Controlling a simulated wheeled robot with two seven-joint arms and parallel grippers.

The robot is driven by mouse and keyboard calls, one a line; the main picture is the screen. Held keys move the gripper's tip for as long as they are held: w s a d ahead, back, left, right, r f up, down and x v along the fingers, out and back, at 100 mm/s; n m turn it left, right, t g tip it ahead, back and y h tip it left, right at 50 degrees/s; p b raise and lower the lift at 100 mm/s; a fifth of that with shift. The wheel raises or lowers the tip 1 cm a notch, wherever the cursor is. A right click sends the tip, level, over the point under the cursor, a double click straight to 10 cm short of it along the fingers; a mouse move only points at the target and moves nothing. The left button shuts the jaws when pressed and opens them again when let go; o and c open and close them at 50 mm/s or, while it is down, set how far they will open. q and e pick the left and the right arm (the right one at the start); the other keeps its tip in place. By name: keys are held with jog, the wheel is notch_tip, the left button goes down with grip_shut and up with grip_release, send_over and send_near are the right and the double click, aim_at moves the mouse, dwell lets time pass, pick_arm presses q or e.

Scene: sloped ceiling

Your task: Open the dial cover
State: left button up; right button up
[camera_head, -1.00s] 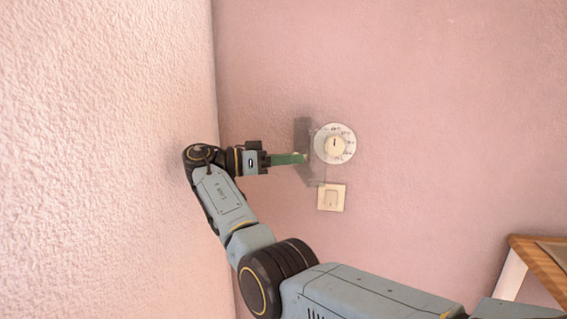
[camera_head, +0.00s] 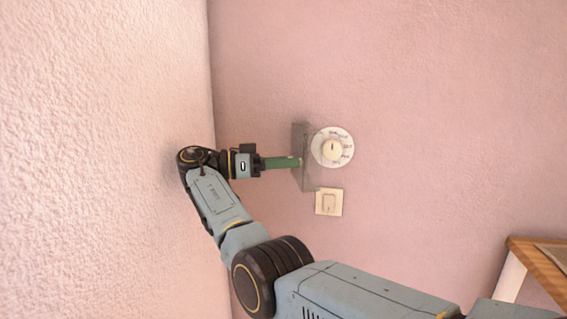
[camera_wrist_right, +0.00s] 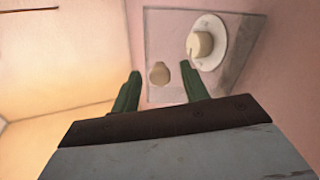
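The round white dial (camera_head: 345,149) with its cream knob is on the pink wall. The dial (camera_wrist_right: 222,42) shows beyond the right finger. My left gripper is not in view.
A cream wall switch (camera_head: 329,202) is just below the dial. The textured wall (camera_head: 105,150) on the left meets the pink wall in a corner close to my right wrist. A wooden table (camera_head: 540,265) stands at the lower right. The wall right of the dial is bare.

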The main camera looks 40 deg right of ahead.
pick_arm(q)
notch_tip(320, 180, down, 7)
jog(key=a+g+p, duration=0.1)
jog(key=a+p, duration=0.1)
jog(key=p, duration=0.1)
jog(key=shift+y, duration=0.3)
pick_arm(e)
notch_tip(320, 180, up, 10)
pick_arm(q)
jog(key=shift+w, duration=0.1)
